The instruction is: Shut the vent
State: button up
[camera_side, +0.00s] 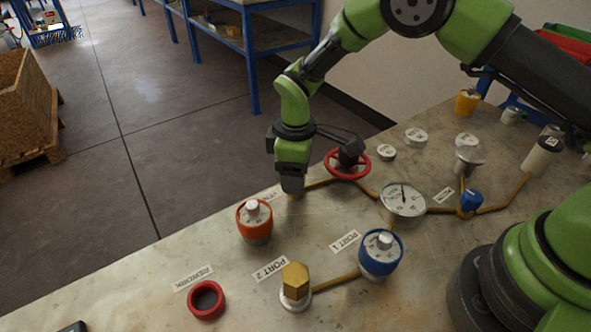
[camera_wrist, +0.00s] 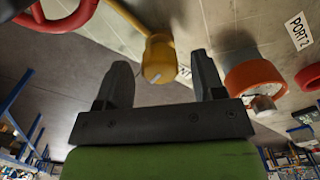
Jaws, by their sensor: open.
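The vent is a brass-yellow knob (camera_wrist: 158,58) on a brass pipe, with a thin pale line on its face. In the wrist view it shows between the two fingertips of my gripper (camera_wrist: 160,70), which is open; a gap shows on each side of the knob. In the side view my gripper (camera_side: 291,184) points down over the pipe's end, beside a partly hidden label (camera_side: 271,195), and covers most of the vent. I cannot tell how far down the fingers reach around it.
A red handwheel (camera_side: 347,164) stands close behind right. An orange-collared vessel (camera_side: 254,222) stands close in front left. A gauge (camera_side: 403,199), a blue-collared vessel (camera_side: 380,254), a brass hex plug (camera_side: 295,281) and a red ring (camera_side: 206,300) are further off.

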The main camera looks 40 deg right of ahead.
notch_tip(320, 180, up, 10)
dwell(0.4)
jog(key=shift+f, duration=0.1)
jog(key=s+d+r+m+t, duration=0.1)
jog(key=s+d+r+m, duration=0.15)
jog(key=r, duration=0.25)
jog(key=s+d+r+m+t+y, duration=0.1)
jog(key=s+r+m, duration=0.15)
jog(key=r, duration=0.25)
jog(key=s+d+r+m+t, duration=0.1)
jog(key=s+d+r, duration=0.15)
jog(key=r, duration=0.25)
jog(key=s+d+r+m+t, duration=0.1)
jog(key=s+m, duration=0.1)
jog(key=s, duration=0.3)
jog(key=s+d+r+m+t, duration=0.1)
jog(key=s+m, duration=0.1)
jog(key=s, duration=0.3)
jog(key=s+r+m+t+y, duration=0.1)
jog(key=s+m+t, duration=0.1)
jog(key=s, duration=0.3)
jog(key=shift+s+d+m, duration=0.35)
jog(key=shift+d+m, duration=0.05)
jog(key=shift+m, duration=0.2)
